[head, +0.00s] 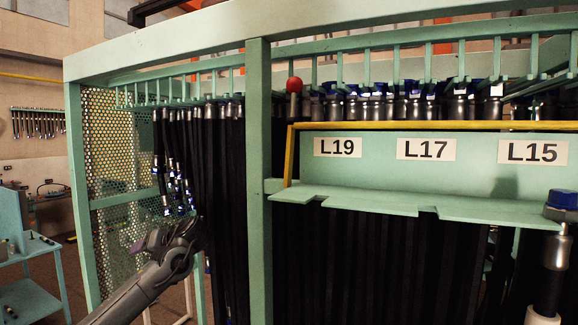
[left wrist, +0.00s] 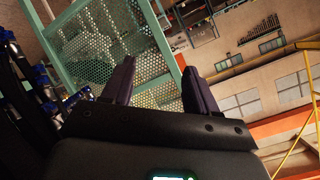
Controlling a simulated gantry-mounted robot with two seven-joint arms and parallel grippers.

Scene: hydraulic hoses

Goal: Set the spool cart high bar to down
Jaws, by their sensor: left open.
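The spool cart is a green frame (head: 258,180) hung with black hoses. A yellow bar (head: 430,126) runs level across it above the labels L19, L17 and L15, with a yellow upright (head: 289,155) at its left end. A red ball knob (head: 294,85) stands just above that end; whether it joins the bar is unclear. My left gripper (head: 150,240) is at the lower left, in front of the perforated side panel, well away from the bar. In the left wrist view its two purple fingers (left wrist: 160,85) are apart with nothing between them. My right gripper is not in view.
Several hoses with blue-marked ends (head: 178,190) hang close to my left gripper. A green ledge (head: 400,203) juts out below the labels. A hose fitting with a blue cap (head: 562,200) stands at the right edge.

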